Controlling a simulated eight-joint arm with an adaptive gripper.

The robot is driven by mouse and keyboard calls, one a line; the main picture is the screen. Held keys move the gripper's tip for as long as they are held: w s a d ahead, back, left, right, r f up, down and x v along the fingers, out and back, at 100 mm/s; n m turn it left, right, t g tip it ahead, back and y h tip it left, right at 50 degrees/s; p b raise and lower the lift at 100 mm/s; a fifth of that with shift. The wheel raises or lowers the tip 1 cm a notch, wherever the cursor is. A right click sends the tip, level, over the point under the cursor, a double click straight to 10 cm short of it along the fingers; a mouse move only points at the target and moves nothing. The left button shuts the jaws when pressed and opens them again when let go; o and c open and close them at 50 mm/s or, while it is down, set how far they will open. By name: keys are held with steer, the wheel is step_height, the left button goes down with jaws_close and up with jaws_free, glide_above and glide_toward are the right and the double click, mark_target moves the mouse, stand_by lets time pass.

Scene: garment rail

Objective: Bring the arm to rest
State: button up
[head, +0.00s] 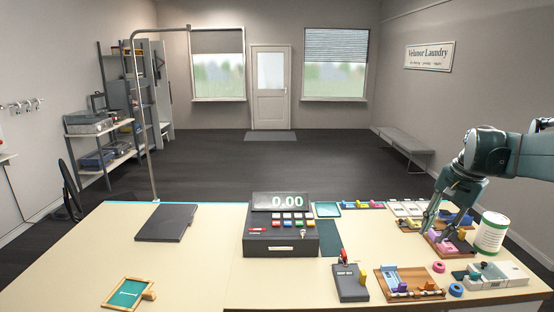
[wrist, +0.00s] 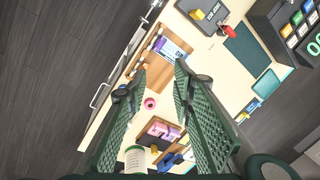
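My gripper (head: 441,228) is at the right side of the counter in the head view, pointing down in front of a wooden tray with pink pieces (head: 440,243). In the wrist view my gripper (wrist: 159,74) has its two green ribbed fingers spread well apart with nothing held between them. The pink pieces (wrist: 162,131) and a pink ring (wrist: 150,103) show below, between the fingers. How high the fingertips are above the counter I cannot tell. My arm reaches in from the right edge of the head view.
The cream counter (head: 200,270) holds a cash register (head: 281,238), a dark flat panel (head: 166,223), a wooden tray of small parts (head: 408,283), a dark box (head: 350,284) and a white-and-green can (head: 491,234) close to my gripper. The left half of the counter is mostly clear.

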steer(key=s+a+f+n+t, duration=0.2)
steer(key=s+a+f+n, duration=0.2)
steer(key=s+a, duration=0.9)
steer(key=s+a+f+n+t+h, duration=0.1)
steer(key=s+a+f+n+t, duration=0.2)
steer(key=s+a+n, duration=0.4)
steer(key=s+a+f, duration=0.1)
steer(key=s+a, duration=0.5)
steer(key=shift+a, duration=0.3)
